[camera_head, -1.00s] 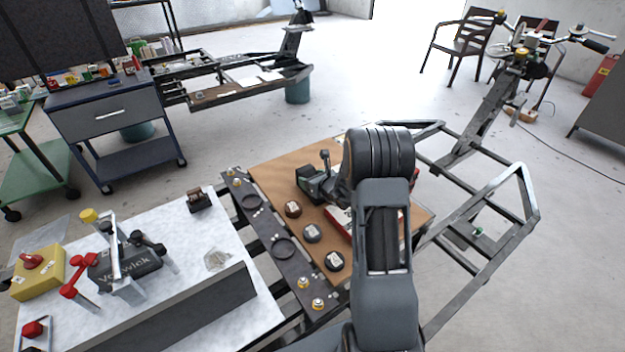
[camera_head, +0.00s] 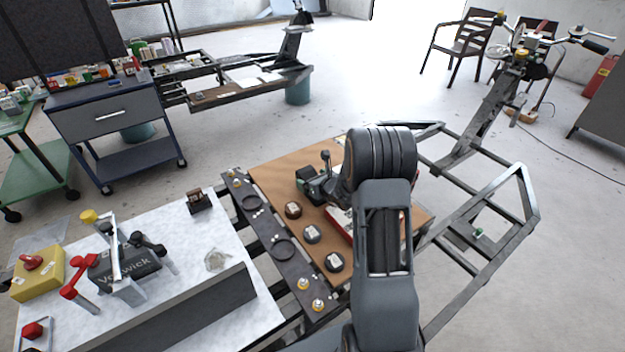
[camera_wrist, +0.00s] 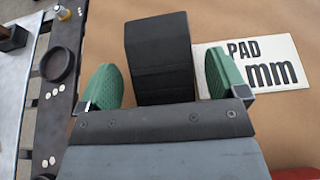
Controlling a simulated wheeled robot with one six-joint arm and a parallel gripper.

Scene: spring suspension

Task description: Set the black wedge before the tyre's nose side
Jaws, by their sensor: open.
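A black block (camera_wrist: 160,62), which looks like the wedge, stands on the brown board in the wrist view. My gripper (camera_wrist: 162,82) has its two green-padded fingers apart, one on each side of the block. A gap shows beside each finger, so it is not clamped. The block's lower end is hidden behind my gripper's body. In the head view my arm covers much of the board, and a small dark green and black shape (camera_head: 313,186) shows beside it. I cannot make out a tyre in either view.
A white label reading "PAD mm" (camera_wrist: 255,62) lies right of the block. The brown board (camera_head: 272,172) carries several round labelled pucks (camera_head: 312,233). A dark strip with rings and brass bolts (camera_head: 243,222) borders it on the left. A white table (camera_head: 190,240) with tools stands further left.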

